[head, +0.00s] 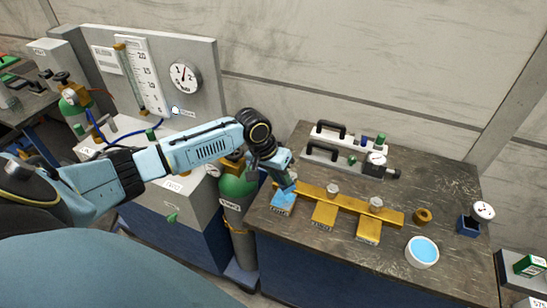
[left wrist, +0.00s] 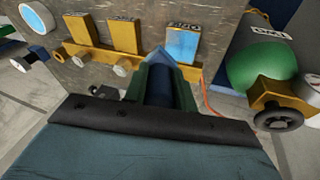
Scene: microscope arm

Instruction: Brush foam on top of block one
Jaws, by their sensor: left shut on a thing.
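Several golden blocks stand out from a golden bar (head: 300,189) on the dark bench. The leftmost block (head: 283,204) has a light blue top, and it shows at the right in the left wrist view (left wrist: 181,46). The middle block (head: 324,216) and right block (head: 368,229) have bare golden tops. My left gripper (head: 283,177) is shut on a brush with a dark blue handle (left wrist: 159,88) and pale blue tip (left wrist: 157,60). The tip is at the leftmost block's back edge; contact cannot be told. A white cup (head: 421,262) holds blue foam or liquid (head: 424,249). My right gripper is not seen.
A manifold with black handles and a gauge (head: 377,158) stands at the bench's back. A brass ring (head: 422,216) and small gauge (head: 483,210) are at the right. A green cylinder (head: 238,187) stands close by the bench's left edge.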

